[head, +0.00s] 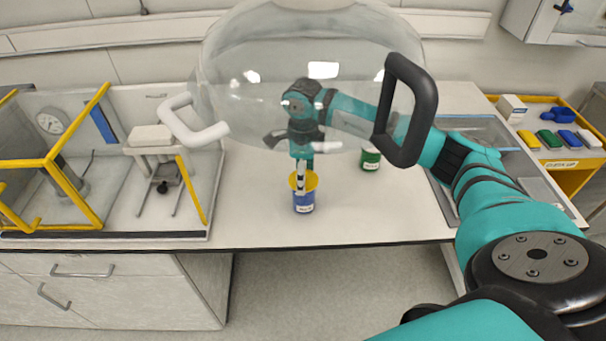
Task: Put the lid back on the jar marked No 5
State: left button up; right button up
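A blue jar (304,206) with a white label stands near the front edge of the bench. A yellow round part (311,181) is at its top; I cannot tell whether it is a seated lid or one held just above. My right gripper (300,188) points down at this yellow part, its fingers close together and overlapping it. Whether they grip it is unclear. The label writing is too small to read. My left gripper is not in view.
A clear dome (250,60) with a white handle (195,125) and a black handle (410,110) overlaps the view of the bench. A yellow-framed enclosure (50,165) stands left. A yellow tray (570,175) with coloured blocks is right. The bench front between jar and enclosure is clear.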

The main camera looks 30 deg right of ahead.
jog(key=shift+f+b, duration=0.2)
jog(key=shift+b, duration=0.2)
dwell(1.1)
jog(key=o, duration=1.1)
jog(key=shift+c, duration=0.2)
jog(key=shift+r+p, duration=2.1)
jog(key=shift+r, duration=1.45)
jog(key=shift+c, duration=0.4)
grip_shut()
